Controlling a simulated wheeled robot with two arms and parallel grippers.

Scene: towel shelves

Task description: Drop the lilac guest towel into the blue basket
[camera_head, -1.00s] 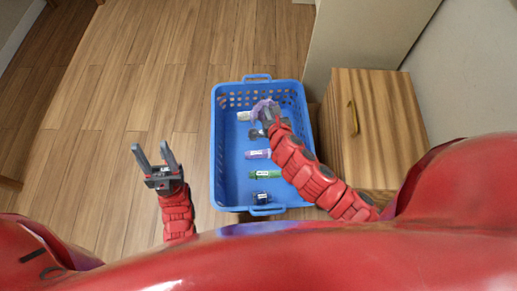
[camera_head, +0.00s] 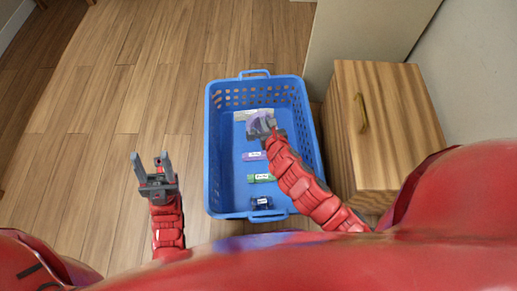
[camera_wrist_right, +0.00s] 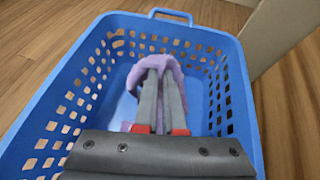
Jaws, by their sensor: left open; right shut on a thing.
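The blue basket (camera_head: 214,165) stands on the floor in the middle of the head view. My right gripper (camera_head: 262,124) is over the inside of the basket, toward its far half, shut on the lilac guest towel (camera_head: 254,121). In the right wrist view, the lilac towel (camera_wrist_right: 156,64) hangs bunched around the fingertips (camera_wrist_right: 160,80), within the outline of the blue basket (camera_wrist_right: 70,92). I cannot tell whether the towel touches the basket floor. My left gripper (camera_head: 150,160) is open and empty, left of the basket.
A wooden cabinet (camera_head: 390,120) stands close on the right. Wood floor is clear on the left.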

